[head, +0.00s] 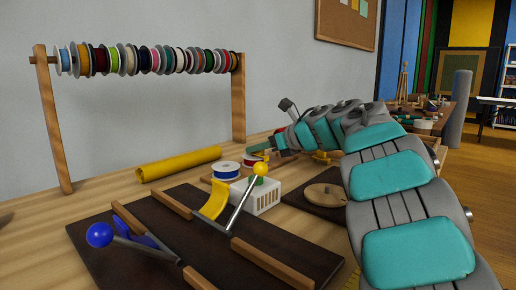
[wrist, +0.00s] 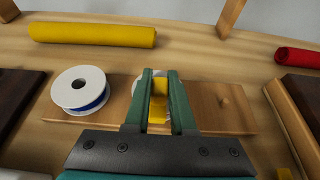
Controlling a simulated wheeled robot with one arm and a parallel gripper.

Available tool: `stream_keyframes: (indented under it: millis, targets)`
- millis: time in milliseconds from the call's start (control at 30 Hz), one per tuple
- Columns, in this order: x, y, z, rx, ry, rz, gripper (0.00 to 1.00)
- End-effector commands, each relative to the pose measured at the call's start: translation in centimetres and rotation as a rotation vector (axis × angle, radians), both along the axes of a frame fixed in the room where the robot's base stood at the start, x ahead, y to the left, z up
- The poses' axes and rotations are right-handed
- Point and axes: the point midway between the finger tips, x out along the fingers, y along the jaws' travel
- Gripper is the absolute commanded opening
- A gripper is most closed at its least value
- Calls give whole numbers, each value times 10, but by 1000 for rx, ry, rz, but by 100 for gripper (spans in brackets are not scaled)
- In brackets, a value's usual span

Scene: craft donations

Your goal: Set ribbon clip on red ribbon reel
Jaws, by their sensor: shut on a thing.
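My gripper (wrist: 158,78) reaches down over a wooden board with its green fingers closed on a small yellow piece, apparently the ribbon clip (wrist: 157,105). Just under and behind the fingers, a white-flanged reel (wrist: 137,90) shows in part; its ribbon is hidden in the wrist view. In the head view this reel shows some red (head: 250,161) below my gripper (head: 256,148). The clip appears right at the reel, but I cannot tell whether they touch. The clip is not clear in the head view.
A yellow roll (head: 180,164) lies behind.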

Motion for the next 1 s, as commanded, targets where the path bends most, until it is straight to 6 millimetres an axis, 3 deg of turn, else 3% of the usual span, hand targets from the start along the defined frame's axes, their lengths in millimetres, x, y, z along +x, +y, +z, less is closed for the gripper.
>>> stream_keyframes:
  millis: [167, 200, 500, 800, 1000]
  targets:
    - [0, 0, 0, 0, 0, 0, 0]
    - [0, 0, 0, 0, 0, 0, 24]
    - [0, 0, 0, 0, 0, 0, 58]
    - [-1, -2, 1, 0, 0, -1, 58]
    - [-15, -21, 9, 0, 1, -4, 58]
